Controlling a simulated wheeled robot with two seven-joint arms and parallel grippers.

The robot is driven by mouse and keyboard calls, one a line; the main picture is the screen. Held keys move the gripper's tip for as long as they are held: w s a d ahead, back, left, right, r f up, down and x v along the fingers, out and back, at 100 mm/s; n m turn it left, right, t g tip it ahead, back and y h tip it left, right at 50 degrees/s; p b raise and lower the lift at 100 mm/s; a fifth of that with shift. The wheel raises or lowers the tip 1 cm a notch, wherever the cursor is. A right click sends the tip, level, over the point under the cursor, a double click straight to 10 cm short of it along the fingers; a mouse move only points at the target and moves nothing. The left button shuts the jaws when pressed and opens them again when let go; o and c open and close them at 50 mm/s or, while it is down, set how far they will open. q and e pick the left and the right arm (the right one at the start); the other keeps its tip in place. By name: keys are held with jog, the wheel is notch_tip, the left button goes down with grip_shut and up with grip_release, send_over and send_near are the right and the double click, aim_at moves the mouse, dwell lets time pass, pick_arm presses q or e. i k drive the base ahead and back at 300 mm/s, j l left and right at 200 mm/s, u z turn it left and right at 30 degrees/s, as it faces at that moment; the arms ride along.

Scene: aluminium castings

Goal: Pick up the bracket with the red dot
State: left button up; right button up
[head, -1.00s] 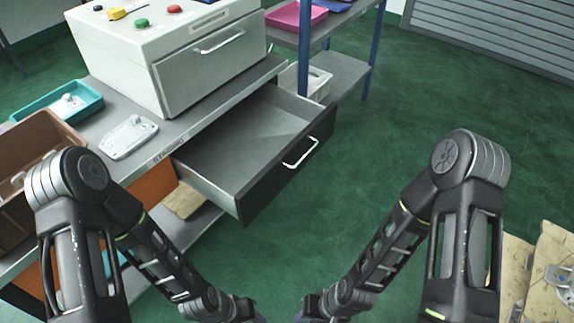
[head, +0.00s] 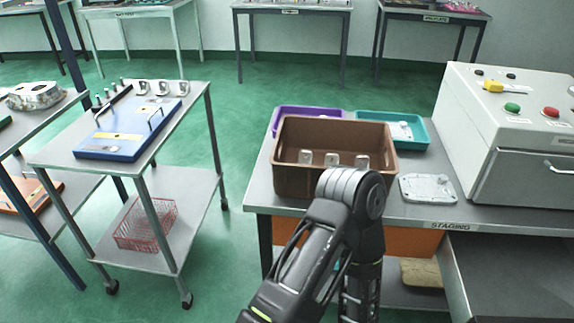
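No red dot can be made out on any part. Several small metal pieces that may be brackets stand in the brown bin (head: 290,183) on the staging bench; one of them (head: 333,159) shows at the middle of the bin. Similar metal pieces (head: 162,88) stand at the back edge of the cart at left. A flat grey casting (head: 430,188) lies on the bench right of the bin. A light casting (head: 402,130) lies in the teal tray (head: 424,139). One of my arms rises in front of the bin and hides part of it. Neither gripper is in view.
The staging bench (head: 262,190) also holds a purple tray (head: 290,112) and a white control box (head: 500,130) with buttons. Its drawer (head: 510,270) is open at the lower right. The cart (head: 195,110) carries a blue fixture (head: 110,145). Green floor lies clear between cart and bench.

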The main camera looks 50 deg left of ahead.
aim_at(303, 160)
jog(key=u, duration=1.65)
jog(key=j+z, duration=1.15)
jog(key=k+l, duration=0.05)
